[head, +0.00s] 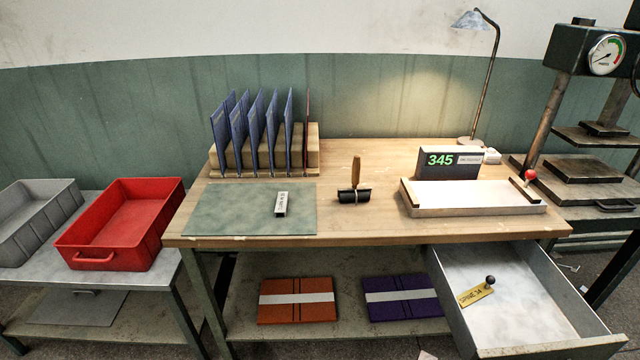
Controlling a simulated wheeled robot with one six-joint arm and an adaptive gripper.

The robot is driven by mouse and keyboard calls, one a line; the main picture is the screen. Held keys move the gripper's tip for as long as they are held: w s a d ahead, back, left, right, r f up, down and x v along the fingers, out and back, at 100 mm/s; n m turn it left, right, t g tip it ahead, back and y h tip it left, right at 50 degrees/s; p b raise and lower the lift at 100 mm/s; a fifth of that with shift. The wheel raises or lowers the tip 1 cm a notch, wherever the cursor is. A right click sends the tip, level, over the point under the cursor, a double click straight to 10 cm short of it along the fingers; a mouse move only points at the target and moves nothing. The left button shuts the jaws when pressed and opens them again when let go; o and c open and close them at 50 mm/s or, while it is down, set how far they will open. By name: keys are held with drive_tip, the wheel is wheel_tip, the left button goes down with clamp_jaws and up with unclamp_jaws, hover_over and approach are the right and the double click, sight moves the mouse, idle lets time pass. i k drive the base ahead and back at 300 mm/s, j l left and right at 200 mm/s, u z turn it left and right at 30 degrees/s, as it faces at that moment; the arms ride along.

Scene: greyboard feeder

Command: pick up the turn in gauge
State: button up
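A small pale metal gauge block (281,204) lies on the green mat (225,213) at the left of the workbench. It carries dark lettering too small to read surely, so I cannot confirm from it that this is the turn in gauge. A brass gauge with a dark knob (476,295) lies in the open drawer (530,318) at the lower right; its lettering seems to read "SPINE" and a number. My gripper is not in view.
A wooden-handled roller (355,182) stands mid-bench. A display reading 345 (450,162) stands behind a pale tray (475,210). A red bin (125,215) is at left, a press (595,135) at right.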

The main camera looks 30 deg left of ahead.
sight(283, 197)
drive_tip(key=u, duration=1.65)
drive_tip(key=i+j+z, duration=0.25)
drive_tip(key=i+j, duration=0.25)
drive_tip(key=i+j+z, duration=0.25)
drive_tip(key=i+j, duration=0.2)
drive_tip(key=j, duration=0.2)
